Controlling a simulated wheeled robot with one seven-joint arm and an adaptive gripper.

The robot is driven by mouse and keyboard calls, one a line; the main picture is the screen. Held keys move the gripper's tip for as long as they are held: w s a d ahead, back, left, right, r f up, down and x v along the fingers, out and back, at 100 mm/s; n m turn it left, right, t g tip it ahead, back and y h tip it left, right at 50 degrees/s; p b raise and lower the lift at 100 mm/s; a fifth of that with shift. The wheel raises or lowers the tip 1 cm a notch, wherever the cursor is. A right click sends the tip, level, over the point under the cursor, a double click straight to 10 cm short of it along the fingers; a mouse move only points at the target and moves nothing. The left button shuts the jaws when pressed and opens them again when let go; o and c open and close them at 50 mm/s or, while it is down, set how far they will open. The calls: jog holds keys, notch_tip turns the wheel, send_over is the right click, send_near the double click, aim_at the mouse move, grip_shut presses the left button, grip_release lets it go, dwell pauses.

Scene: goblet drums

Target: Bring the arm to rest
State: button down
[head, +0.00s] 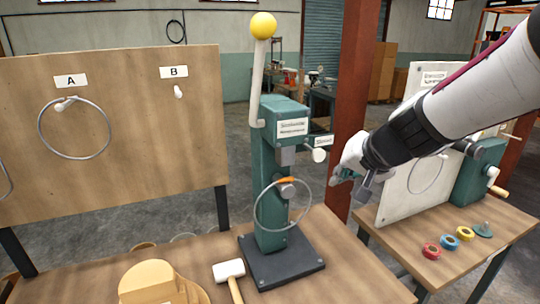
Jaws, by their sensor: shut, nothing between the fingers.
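My arm reaches in from the upper right of the head view, in front of the white panel (398,160) and the right-hand table. My gripper (343,177) points left and down, at the end of the arm, to the right of the green press (272,170). It is shut and empty. It appears clear of the press in the picture, though the depth between them is hard to judge. The arm hides part of the white panel and part of the green machine (477,175) behind it.
The press has a yellow ball lever (263,26) and a metal ring (258,212) on its front. A mallet (229,269) and a wooden form (150,282) lie near. Left is a pegboard (130,130) with a ring (40,128) on peg A. Coloured rolls (448,242) lie right.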

jog(key=s+a+r+n+g, duration=0.2)
jog(key=s+a+n, duration=0.2)
jog(key=s, duration=0.7)
jog(key=s+d+n+g+h, duration=0.1)
jog(key=s+d, duration=0.3)
jog(key=s, duration=0.9)
jog(key=shift+s+d+f+h, duration=0.15)
jog(key=shift+s+f+h, duration=0.1)
jog(key=shift+f+h, duration=0.15)
